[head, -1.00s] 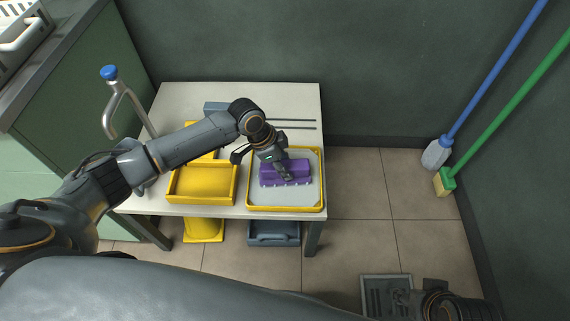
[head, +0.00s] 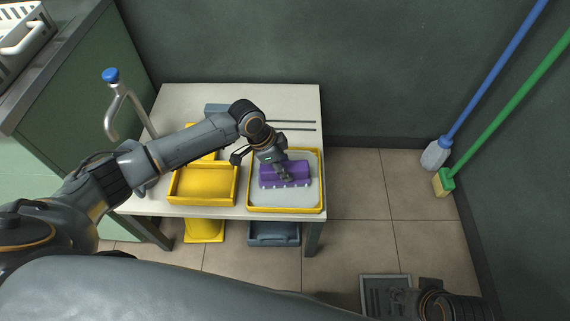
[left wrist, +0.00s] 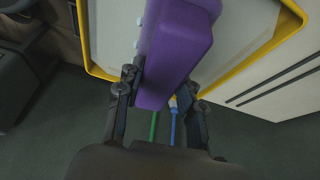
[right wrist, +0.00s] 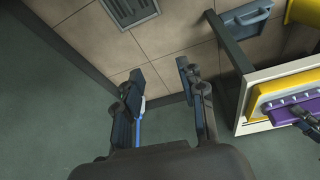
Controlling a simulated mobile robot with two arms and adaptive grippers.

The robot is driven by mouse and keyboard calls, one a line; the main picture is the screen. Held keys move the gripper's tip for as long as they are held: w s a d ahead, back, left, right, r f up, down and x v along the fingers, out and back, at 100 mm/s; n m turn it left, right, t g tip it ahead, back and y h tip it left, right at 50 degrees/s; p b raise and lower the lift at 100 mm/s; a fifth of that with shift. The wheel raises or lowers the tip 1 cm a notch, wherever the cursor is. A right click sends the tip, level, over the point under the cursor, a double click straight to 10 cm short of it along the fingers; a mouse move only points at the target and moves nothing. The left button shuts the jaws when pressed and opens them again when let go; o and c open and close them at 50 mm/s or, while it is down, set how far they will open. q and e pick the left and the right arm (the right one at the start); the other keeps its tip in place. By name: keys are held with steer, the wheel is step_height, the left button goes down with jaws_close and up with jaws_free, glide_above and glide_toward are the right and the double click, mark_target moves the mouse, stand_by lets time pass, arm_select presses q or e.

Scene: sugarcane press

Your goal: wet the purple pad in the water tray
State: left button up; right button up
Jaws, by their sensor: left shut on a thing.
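The purple pad (head: 284,175) is in my left gripper (head: 279,171), over the yellow-rimmed water tray (head: 285,209) with its pale grey inside. The pad lies within the tray's rim; whether its underside touches the water I cannot tell. In the left wrist view the fingers (left wrist: 160,84) are shut on the pad (left wrist: 178,45), and the tray's yellow rim (left wrist: 88,48) runs behind it. My right gripper (right wrist: 163,82) is open and empty, off to the right of the table and above the floor. The right wrist view also shows part of the pad (right wrist: 287,110).
A second yellow tray (head: 203,201) stands left of the water tray on the white table (head: 270,93). Two dark rods (head: 292,124) lie behind. A blue-capped tap (head: 112,75) is at the left. A floor grate (head: 383,283), a blue mop (head: 436,154) and a green broom (head: 444,182) are right.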

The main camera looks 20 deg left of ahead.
mark_target(285, 165)
arm_select(q)
step_height(285, 165, up, 2)
steer(key=shift+r+p, duration=0.15)
steer(key=shift+p, duration=0.6)
steer(key=shift+w+r, duration=0.1)
steer(key=shift+r, duration=0.15)
steer(key=shift+r+p, duration=0.6)
steer(key=shift+p, duration=0.25)
steer(key=shift+r+p, duration=0.7)
steer(key=shift+p, duration=0.1)
steer(key=shift+r+p, duration=0.55)
steer(key=shift+p, duration=0.1)
arm_select(e)
step_height(285, 165, down, 18)
steer(key=s+g, duration=0.1)
steer(key=s, duration=0.1)
steer(key=shift+f, duration=0.15)
steer(key=shift+s, duration=0.1)
